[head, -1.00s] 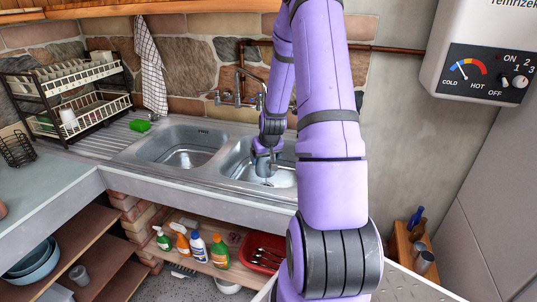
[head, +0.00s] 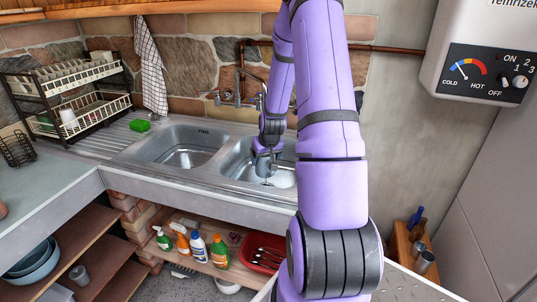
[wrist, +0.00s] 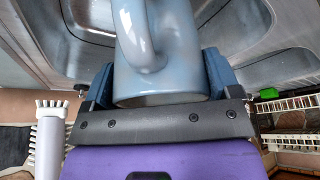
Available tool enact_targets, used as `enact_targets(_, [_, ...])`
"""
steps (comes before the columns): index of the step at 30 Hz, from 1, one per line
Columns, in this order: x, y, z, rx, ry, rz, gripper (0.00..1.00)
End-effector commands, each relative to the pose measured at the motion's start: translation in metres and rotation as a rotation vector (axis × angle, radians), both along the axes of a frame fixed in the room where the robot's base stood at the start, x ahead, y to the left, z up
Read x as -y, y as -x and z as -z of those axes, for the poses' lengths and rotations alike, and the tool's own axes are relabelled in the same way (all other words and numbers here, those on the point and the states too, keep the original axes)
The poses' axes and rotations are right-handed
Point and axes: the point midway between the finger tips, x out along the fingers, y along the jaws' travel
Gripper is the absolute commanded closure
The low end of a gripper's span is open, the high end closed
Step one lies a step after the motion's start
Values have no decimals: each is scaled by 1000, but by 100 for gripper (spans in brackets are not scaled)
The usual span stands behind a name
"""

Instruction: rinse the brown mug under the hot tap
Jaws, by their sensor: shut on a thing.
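My gripper (wrist: 160,82) is shut on a blue-grey mug (wrist: 185,50), with a finger on either side of it. The mug looks glossy blue-grey, not brown, and its handle faces the wrist camera. In the head view my gripper (head: 267,160) is low over the right sink basin (head: 232,163), near the spout. The mug is mostly hidden there by my arm. The tap (head: 238,97) stands on the wall behind the basins, partly covered by my arm. I cannot tell which handle is hot, or whether water runs.
The left basin (head: 170,155) is empty. A reddish-brown object (head: 2,210) is cut off at the left edge. A water heater (head: 480,45) hangs at right. Several bottles (head: 198,245) stand below.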

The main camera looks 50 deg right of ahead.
Motion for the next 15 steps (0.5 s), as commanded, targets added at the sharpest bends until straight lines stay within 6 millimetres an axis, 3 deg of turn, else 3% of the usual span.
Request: enact_targets(15, [-12, 8, -13, 2, 1, 0, 50])
